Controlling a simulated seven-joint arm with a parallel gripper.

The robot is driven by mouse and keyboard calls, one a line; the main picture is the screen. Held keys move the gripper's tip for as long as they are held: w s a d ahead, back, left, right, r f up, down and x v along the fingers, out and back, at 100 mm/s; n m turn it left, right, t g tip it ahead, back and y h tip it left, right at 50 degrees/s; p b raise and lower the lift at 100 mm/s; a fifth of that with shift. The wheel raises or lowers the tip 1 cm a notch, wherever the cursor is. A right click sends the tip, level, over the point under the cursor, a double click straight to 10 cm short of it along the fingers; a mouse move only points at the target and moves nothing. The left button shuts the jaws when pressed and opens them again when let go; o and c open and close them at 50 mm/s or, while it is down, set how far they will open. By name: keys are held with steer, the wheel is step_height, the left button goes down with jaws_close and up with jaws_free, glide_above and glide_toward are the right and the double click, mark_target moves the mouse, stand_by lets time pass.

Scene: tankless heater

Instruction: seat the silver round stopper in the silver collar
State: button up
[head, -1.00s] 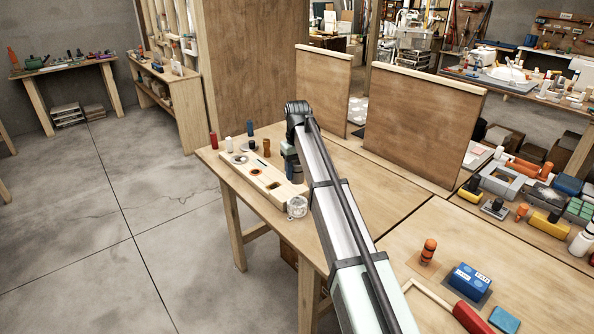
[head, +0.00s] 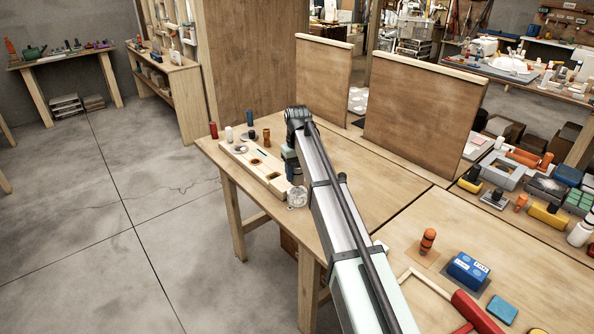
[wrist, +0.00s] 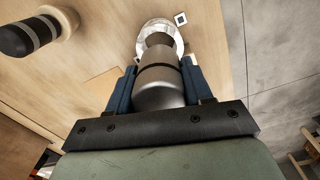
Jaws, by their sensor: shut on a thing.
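My gripper (wrist: 160,85) has blue fingers shut on the silver round stopper (wrist: 160,92), a grey metal cylinder with a dark band, in the wrist view. The silver collar (wrist: 158,24) is a shiny ring just beyond the stopper's far end, which overlaps it in the picture. I cannot tell whether the stopper touches or enters it. In the head view the collar (head: 297,197) stands at the near end of the wooden board. My gripper (head: 291,172) is above and slightly left of it there, and the arm hides the held stopper.
A black banded peg (wrist: 26,38) shows at upper left in the wrist view. Wooden panels (head: 418,120) stand behind.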

mark_target(297, 184)
steer(key=shift+f, duration=0.15)
stand_by(0.6)
steer(key=shift+f, duration=1.55)
steer(key=shift+f, duration=0.75)
stand_by(1.8)
steer(key=shift+r, duration=0.75)
steer(key=shift+f, duration=1)
stand_by(1.4)
